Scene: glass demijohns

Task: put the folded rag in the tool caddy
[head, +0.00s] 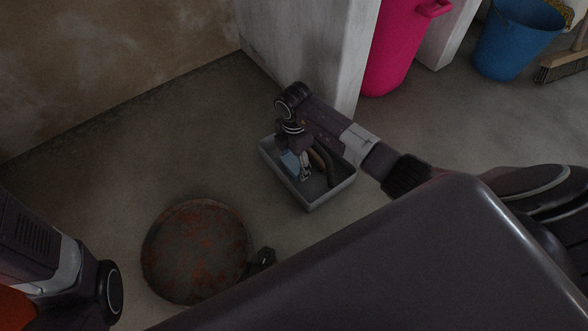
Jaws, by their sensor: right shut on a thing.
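The tool caddy (330,196) is a grey open tray on the concrete floor, near the middle of the head view. My right gripper (304,172) reaches down into its opening from above. It is shut on a pale blue, flat piece that looks like the folded rag (290,164), at the left part of the caddy. The gripper hides part of the rag, and I cannot tell whether the rag touches the caddy floor. My left arm comes in at the lower left, but its gripper is not in view.
A round rusty disc (198,250) lies on the floor left of the caddy, with a small dark thing (262,258) by its edge. A pale pillar (305,45), pink bin (399,45), blue bucket (512,42) and broom (562,65) stand behind.

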